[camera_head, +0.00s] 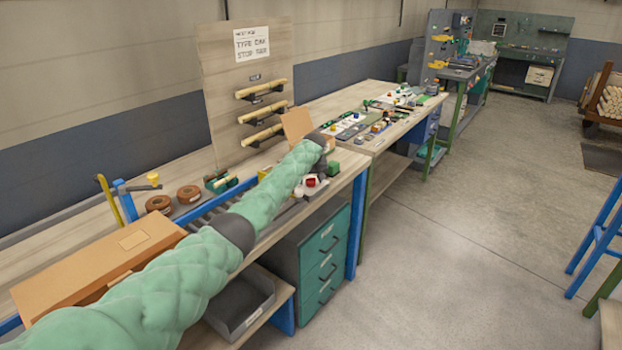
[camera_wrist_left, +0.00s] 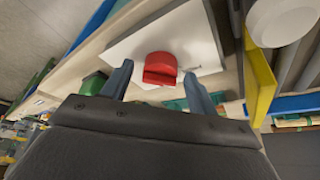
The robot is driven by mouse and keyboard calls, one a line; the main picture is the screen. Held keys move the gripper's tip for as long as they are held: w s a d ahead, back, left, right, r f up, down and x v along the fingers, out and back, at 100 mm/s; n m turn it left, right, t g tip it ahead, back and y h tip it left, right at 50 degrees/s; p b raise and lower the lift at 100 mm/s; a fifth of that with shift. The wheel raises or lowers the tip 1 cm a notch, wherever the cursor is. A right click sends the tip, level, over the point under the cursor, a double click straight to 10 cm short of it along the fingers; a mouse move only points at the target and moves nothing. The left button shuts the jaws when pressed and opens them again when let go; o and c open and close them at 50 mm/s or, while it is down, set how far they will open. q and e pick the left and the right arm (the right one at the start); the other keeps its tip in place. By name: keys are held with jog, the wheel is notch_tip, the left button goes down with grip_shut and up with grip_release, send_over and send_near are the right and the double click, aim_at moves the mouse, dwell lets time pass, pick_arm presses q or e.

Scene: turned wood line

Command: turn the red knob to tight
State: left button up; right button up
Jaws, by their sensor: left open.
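The red knob (camera_head: 310,181) sits on a white plate near the front edge of the wooden bench, partly behind my left arm's end in the head view. In the left wrist view the red knob (camera_wrist_left: 160,68) stands on the white plate (camera_wrist_left: 126,46), with a raised bar across its face. My left gripper (camera_wrist_left: 158,70) is open, with one finger on each side of the knob in the picture. Gaps show between knob and fingers, and I see no contact. How far the fingertips are from the plate is unclear. My right gripper is not in view.
A green block (camera_head: 332,168) stands just beside the plate. A yellow strip (camera_wrist_left: 262,85) and a white round part (camera_wrist_left: 282,20) are at the right in the wrist view. A cardboard box (camera_head: 100,262) lies on the near bench.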

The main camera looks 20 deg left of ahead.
pick_arm(q)
jog(key=shift+f, duration=0.1)
jog(key=c, duration=1)
